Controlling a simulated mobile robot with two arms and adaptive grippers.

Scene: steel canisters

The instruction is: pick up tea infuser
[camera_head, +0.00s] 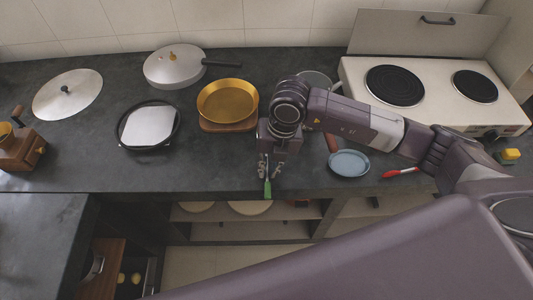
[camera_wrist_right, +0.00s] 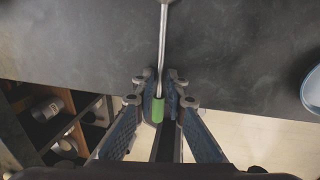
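The tea infuser shows in the right wrist view as a thin metal rod (camera_wrist_right: 162,45) with a green handle (camera_wrist_right: 158,109). Its head is cut off at the top of that view. In the head view, the green handle (camera_head: 267,188) shows at the counter's front edge, below my right gripper (camera_head: 270,168); the rest is hidden by the gripper and arm. In the wrist view, the right gripper's fingertips (camera_wrist_right: 160,78) stand on either side of the infuser, with a visible gap, most clearly on the right. The gripper looks open around it. My left gripper is not in view.
A hot plate (camera_head: 425,95) stands back right. Open shelves (camera_head: 240,230) lie below the front edge.

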